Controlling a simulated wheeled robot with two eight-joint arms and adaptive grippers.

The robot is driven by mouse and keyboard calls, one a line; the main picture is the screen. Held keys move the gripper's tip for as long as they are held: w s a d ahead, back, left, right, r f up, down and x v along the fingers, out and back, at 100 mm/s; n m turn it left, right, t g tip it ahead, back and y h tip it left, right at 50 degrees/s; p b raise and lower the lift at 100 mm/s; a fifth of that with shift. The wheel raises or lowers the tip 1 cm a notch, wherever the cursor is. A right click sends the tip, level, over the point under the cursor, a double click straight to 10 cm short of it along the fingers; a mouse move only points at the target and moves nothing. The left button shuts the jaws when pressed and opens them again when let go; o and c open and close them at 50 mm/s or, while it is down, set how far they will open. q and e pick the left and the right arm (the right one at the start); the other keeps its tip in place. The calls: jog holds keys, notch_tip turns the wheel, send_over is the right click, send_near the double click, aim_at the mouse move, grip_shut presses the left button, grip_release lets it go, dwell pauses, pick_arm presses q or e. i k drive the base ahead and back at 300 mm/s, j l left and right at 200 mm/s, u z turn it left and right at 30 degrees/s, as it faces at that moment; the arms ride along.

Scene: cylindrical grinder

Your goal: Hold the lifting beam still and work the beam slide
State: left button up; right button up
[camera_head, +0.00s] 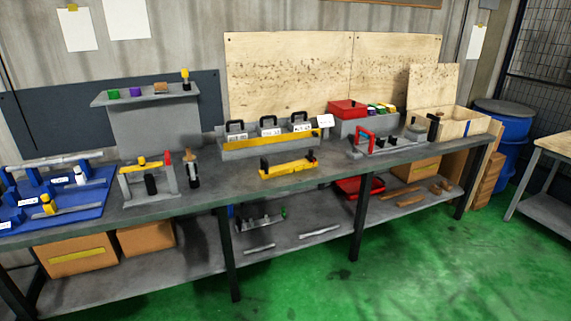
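A yellow beam (288,170) with dark upright parts near its ends lies on the grey workbench (228,178), close to the front edge at mid-length. It looks like the lifting beam. A dark part (311,157) stands at its right end and another (265,165) at its left end; I cannot tell which is the slide. Neither of my grippers shows in the head view, and nothing is touching the beam.
Behind the beam is a grey rack (270,147) with black-handled blocks. Left are a grey frame with a yellow part (142,163) and a blue tray (92,208). Right is a fixture with a red handle (366,141). Bare bench flanks the beam.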

aim_at(309, 157)
jog(key=i+j+z, duration=0.25)
jog(key=i, duration=0.2)
jog(key=i+l+u, duration=0.4)
jog(key=i+l, duration=0.2)
jog(key=i, duration=0.35)
jog(key=i+l+u, duration=0.4)
jog(key=i+l, duration=0.4)
